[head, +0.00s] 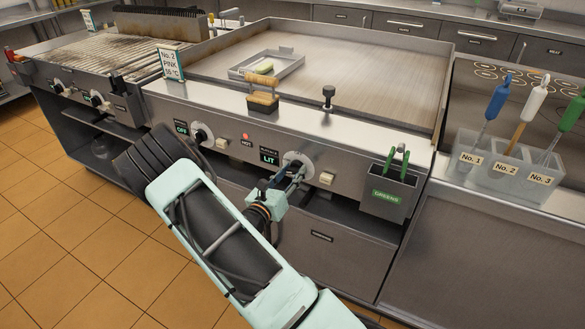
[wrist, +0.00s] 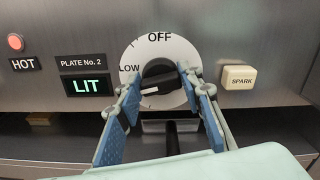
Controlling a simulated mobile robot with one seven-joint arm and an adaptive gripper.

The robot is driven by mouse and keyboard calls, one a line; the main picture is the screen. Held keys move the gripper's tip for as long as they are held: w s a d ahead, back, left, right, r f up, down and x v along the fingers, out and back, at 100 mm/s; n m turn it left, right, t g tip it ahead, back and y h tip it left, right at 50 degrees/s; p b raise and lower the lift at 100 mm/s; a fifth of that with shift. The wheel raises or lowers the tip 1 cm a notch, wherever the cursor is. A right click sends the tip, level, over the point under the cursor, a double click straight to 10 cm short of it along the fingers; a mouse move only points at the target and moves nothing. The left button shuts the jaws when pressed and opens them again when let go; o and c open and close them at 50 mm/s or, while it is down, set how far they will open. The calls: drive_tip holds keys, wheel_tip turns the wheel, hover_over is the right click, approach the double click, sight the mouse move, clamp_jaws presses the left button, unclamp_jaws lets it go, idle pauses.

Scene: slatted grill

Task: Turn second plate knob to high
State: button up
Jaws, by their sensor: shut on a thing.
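The plate No. 2 knob (wrist: 160,72) is black with a white pointer mark, set on a white dial (wrist: 157,46) marked OFF at the top and LOW at the left. The pointer points left and slightly down, below the LOW mark. My gripper (wrist: 162,84) is shut on the knob, with one blue-padded finger on each side. In the head view my gripper (head: 292,174) is at the front panel, over the dial (head: 297,158). The lower dial markings are hidden by the knob and fingers. The plate No. 2 display (wrist: 86,86) reads LIT.
A SPARK button (wrist: 239,77) sits right of the dial. A HOT lamp (wrist: 15,42) is at the left. Another knob (head: 201,136), beside an OFF display (head: 181,128), is further left. A GREENS holder (head: 388,194) with tongs juts out to the right.

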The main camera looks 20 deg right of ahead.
drive_tip(key=n+p, duration=0.3)
drive_tip(key=n, duration=0.2)
drive_tip(key=shift+w+a+n, duration=0.1)
drive_tip(key=shift+a+n, duration=0.05)
drive_tip(key=shift+n, duration=0.25)
drive_tip(key=n+p, duration=0.2)
drive_tip(key=n, duration=0.3)
drive_tip(key=shift+f, duration=0.15)
drive_tip(key=shift+n, duration=0.3)
drive_tip(key=o, duration=1.2)
drive_tip(key=shift+c, duration=0.2)
drive_tip(key=v, duration=1.2)
